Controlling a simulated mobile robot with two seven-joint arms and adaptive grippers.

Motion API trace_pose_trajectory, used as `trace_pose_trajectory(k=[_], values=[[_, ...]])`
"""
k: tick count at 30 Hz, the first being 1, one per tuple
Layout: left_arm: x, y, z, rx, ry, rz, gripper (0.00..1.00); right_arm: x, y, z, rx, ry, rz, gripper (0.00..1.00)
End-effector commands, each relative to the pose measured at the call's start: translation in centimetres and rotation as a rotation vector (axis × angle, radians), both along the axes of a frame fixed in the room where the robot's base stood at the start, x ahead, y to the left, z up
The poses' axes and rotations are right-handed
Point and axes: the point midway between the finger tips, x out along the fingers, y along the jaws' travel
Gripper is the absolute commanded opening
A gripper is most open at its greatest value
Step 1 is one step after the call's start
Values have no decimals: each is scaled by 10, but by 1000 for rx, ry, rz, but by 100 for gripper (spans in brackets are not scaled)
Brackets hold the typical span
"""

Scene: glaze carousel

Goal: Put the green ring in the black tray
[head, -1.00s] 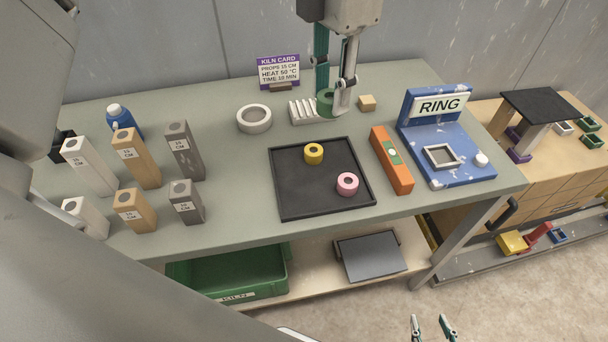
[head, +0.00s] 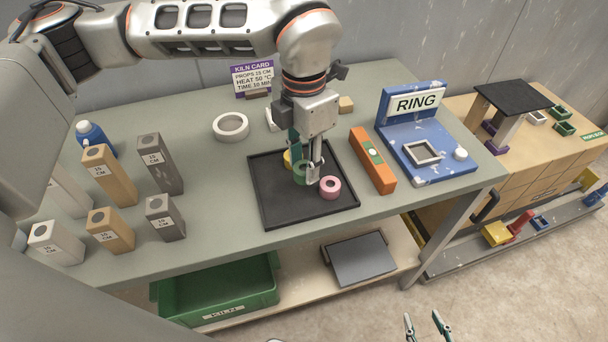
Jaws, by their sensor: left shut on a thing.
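The green ring (head: 301,175) is between the fingers of my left gripper (head: 305,176), which is shut on it. It is over the middle of the black tray (head: 270,205); I cannot tell whether it touches the tray floor. A yellow ring (head: 287,159) sits in the tray, mostly hidden behind the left gripper. A pink ring (head: 330,187) sits in the tray just right of the green ring. My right gripper (head: 424,324) is at the bottom edge, its fingers apart and empty, in front of the table.
An orange level (head: 372,160) and a blue RING stand (head: 430,150) are right of the tray. A white ring (head: 231,127) lies behind it. Several labelled posts (head: 108,175) and a blue bottle (head: 92,138) stand at left. The tray's front left is clear.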

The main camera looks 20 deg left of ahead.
Motion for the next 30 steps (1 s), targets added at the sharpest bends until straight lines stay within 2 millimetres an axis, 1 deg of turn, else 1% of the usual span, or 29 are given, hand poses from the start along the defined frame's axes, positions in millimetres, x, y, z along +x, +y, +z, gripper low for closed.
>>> trace_pose_trajectory(k=[2,9,11,18,22,23,24,25,30], values=[[0,0,-6,1,1,0,8,0,0,-1,0,1,0,40],[-1,0,-39,1,3,0,8,-2,0,-5,-3,5,0,40],[0,0,-42,0,1,1,8,-2,-1,-6,-4,6,0,40],[0,0,-42,0,0,0,8,-2,-1,-5,-4,6,0,40],[0,0,-46,1,1,0,8,-2,-1,-7,-4,7,0,40],[0,0,-46,1,1,0,32,-2,-1,-7,-4,7,0,40],[0,0,-45,0,0,0,42,-2,-1,-6,-4,7,0,40],[0,0,-45,0,0,0,46,-2,-1,-6,-3,7,0,40],[0,0,-45,0,0,0,46,-2,-1,-6,-3,6,0,40]])
